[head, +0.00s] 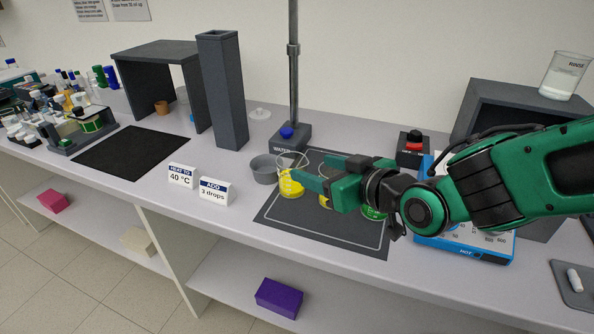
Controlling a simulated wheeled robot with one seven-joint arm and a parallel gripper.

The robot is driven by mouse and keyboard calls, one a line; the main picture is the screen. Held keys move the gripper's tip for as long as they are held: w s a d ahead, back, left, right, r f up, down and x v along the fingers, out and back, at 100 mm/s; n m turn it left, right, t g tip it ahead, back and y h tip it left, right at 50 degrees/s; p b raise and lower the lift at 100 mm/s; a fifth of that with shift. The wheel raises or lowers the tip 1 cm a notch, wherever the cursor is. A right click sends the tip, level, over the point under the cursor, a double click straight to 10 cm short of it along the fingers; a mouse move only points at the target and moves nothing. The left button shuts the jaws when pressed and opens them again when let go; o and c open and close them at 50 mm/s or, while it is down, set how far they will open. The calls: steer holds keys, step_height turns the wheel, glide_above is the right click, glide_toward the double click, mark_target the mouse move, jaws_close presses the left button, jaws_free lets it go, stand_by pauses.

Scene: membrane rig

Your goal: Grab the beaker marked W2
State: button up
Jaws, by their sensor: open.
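My gripper (308,172) is open and reaches leftward over the dark mat (273,213). A small glass beaker with a yellow band (291,187) stands on the mat just beyond the fingertips, partly overlapped by them in the picture. I cannot tell whether they touch. A second yellowish vessel (325,201) shows under my gripper, mostly hidden. A green-marked vessel (373,213) stands farther right, largely hidden by my wrist. The marking W2 is not readable on any of them.
A grey bowl (264,170) stands left of the yellow-banded beaker. A stand with a tall rod (293,80) is behind it. A blue hot plate (465,246) sits under my arm. Cards (214,190) stand at the front edge. A RINSE beaker (564,77) is on the right shelf.

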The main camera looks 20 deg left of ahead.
mark_target(285, 160)
steer(key=shift+x, duration=5.35)
steer(key=shift+w+d+f, duration=0.1)
steer(key=shift+f, duration=0.05)
steer(key=shift+c, duration=0.4)
steer(key=shift+f, duration=0.1)
steer(key=c, duration=0.8)
